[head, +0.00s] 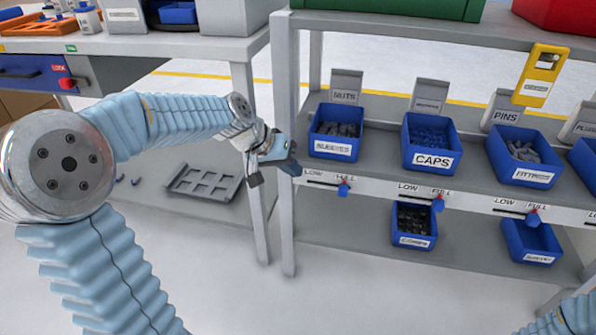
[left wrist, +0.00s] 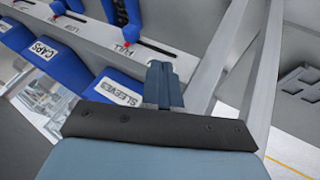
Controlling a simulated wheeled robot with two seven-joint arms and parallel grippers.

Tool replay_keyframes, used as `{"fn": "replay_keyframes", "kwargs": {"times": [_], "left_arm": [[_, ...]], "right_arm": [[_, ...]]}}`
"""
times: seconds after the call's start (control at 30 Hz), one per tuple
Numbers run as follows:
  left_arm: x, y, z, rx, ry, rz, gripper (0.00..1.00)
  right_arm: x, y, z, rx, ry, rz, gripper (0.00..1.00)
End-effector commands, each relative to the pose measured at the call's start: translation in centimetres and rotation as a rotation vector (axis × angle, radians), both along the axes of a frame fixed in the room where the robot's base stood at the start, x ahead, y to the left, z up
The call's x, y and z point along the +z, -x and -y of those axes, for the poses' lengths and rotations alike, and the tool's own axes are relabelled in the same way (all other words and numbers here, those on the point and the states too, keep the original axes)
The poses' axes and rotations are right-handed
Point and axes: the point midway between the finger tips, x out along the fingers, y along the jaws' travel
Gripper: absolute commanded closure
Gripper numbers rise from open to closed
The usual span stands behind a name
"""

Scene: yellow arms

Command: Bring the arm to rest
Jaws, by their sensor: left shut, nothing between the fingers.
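My left arm (head: 165,120), in a pale blue ribbed sleeve, comes in from the left of the head view and is bent at a metal joint. It reaches toward the front left post of the shelf rack. My left gripper (head: 290,167) is shut and empty, close to that post and left of the SLEEVES bin (head: 336,135). In the left wrist view the closed fingers (left wrist: 164,86) show in front of the rack, with nothing between them. Whether they touch the rack, I cannot tell. Only a bit of my right arm (head: 568,318) shows at the bottom right; its gripper is out of view.
The rack (head: 288,235) holds several blue bins, including CAPS (head: 430,145), above sliders marked LOW and FULL. A workbench (head: 190,45) stands at the left, with a grey slotted tray (head: 205,183) low beneath it. Open floor (head: 225,285) lies in front.

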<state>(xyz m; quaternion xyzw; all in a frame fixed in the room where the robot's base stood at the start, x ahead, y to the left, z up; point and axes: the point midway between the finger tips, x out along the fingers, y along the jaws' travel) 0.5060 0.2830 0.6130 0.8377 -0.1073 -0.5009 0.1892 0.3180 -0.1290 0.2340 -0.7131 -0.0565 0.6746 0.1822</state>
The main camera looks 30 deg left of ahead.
Motion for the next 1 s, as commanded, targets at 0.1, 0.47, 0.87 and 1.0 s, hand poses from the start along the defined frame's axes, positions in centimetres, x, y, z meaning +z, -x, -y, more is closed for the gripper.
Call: {"fn": "replay_keyframes", "kwargs": {"times": [0.1,0.47,0.87,1.0], "left_arm": [[0.0,0.0,0.0,0.0,0.0,0.0,1.0],[0.0,0.0,0.0,0.0,0.0,0.0,1.0],[-19.9,3.4,7.5,0.014,-0.055,-0.261,1.0],[-27.6,10.0,11.9,-0.009,-0.067,-0.362,1.0]], "right_arm": [[0.0,0.0,0.0,0.0,0.0,0.0,0.57],[0.0,0.0,0.0,0.0,0.0,0.0,0.57],[3.0,0.2,-0.6,0.009,-0.008,-0.004,0.57],[4.3,0.4,-0.9,0.015,-0.012,-0.006,0.57]]}}
